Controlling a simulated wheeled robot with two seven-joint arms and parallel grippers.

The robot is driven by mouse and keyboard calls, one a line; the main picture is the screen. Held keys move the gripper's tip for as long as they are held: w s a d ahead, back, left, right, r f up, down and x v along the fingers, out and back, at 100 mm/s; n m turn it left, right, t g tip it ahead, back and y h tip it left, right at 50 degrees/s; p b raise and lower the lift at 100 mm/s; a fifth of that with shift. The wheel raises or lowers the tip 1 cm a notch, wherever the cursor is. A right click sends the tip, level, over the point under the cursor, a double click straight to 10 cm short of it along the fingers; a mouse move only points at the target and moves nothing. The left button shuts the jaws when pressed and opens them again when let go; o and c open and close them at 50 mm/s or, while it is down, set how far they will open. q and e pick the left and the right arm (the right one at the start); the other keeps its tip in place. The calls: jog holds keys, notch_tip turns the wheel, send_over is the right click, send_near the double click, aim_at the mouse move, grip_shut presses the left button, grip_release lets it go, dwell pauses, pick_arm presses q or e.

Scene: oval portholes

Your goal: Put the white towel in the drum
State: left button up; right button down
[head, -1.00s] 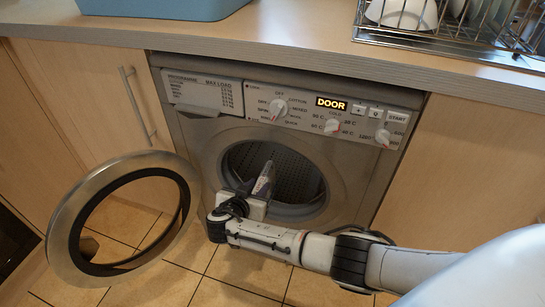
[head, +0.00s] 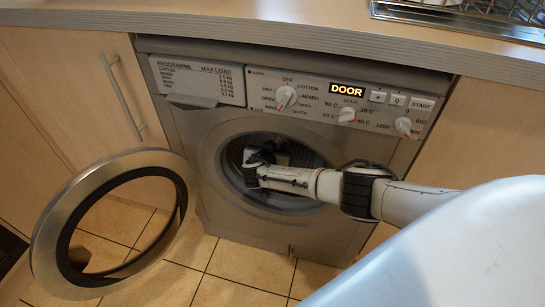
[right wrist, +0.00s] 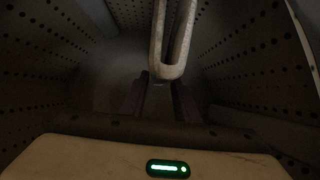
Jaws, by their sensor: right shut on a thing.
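The drum (head: 302,155) is the dark, perforated hollow behind the washing machine's round opening. My right gripper (head: 262,158) has gone in through the opening, and its fingertips are hidden in the dark in the head view. In the right wrist view the holed drum wall (right wrist: 245,55) surrounds my right gripper (right wrist: 160,105). The gripper is shut on a pale, looped piece of cloth, which looks like the white towel (right wrist: 170,55). The towel extends ahead of the fingers, inside the drum. My left gripper is not in view.
The round door (head: 48,225) stands wide open at the left, clear of my arm. The control panel (head: 320,100) with knobs is above, under the worktop (head: 250,28). A wire rack (head: 480,20) stands at upper right.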

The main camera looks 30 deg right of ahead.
pick_arm(q)
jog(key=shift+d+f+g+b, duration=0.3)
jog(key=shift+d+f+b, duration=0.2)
jog(key=shift+b, duration=0.75)
pick_arm(e)
notch_tip(320, 180, down, 3)
jog(key=shift+f, duration=0.2)
jog(key=c, duration=1.4)
grip_release()
jog(key=shift+f, duration=0.1)
jog(key=shift+o, duration=0.2)
